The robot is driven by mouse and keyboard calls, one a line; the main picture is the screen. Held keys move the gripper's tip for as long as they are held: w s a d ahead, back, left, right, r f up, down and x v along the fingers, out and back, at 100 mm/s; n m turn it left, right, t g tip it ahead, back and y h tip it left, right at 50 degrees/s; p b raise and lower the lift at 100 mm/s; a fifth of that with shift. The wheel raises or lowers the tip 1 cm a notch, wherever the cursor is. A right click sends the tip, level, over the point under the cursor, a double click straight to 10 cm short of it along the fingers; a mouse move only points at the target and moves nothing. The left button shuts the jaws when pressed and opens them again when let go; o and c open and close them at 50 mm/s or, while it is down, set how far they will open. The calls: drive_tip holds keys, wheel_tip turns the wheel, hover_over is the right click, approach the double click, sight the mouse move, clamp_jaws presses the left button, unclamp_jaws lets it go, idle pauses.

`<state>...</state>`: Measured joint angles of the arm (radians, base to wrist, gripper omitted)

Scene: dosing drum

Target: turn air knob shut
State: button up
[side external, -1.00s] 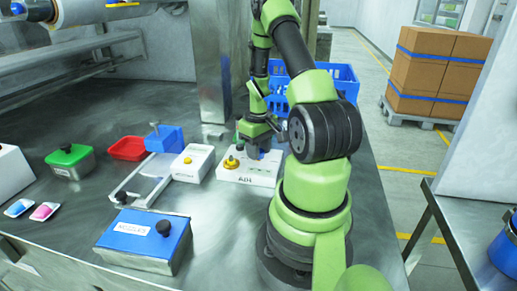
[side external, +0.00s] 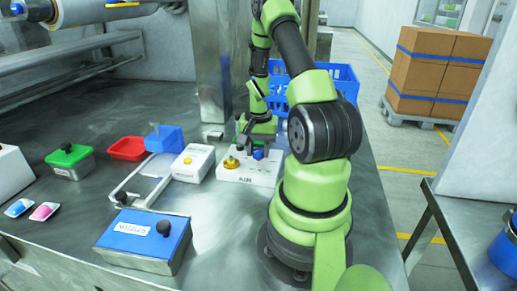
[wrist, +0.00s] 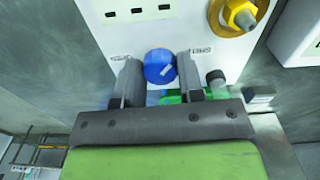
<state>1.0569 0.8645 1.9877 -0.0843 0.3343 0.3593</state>
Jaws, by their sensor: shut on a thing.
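The air knob is a round blue knob (wrist: 158,64) on the white box marked AIR (side external: 248,177); it also shows in the side view (side external: 258,154). A pale pointer mark on the knob lies slanted in the wrist view. Small labels sit on the box near both fingers, too small to read. My gripper (wrist: 160,70) has one finger on each side of the knob and is shut on it; in the side view my gripper (side external: 257,145) is low over the box. The knob's lower side and base are partly hidden.
A yellow brass fitting (side external: 231,163) stands on the same box, left of the knob. A blue-lidded NOZZLES box (side external: 145,238) is at the front. A blue crate (side external: 335,88) is behind.

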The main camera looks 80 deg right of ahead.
sight(258, 150)
drive_tip(key=m, duration=0.4)
drive_tip(key=shift+m, duration=2.3)
drive_tip(key=o, duration=0.9)
wheel_tip(258, 150, up, 10)
drive_tip(key=shift+f, duration=0.1)
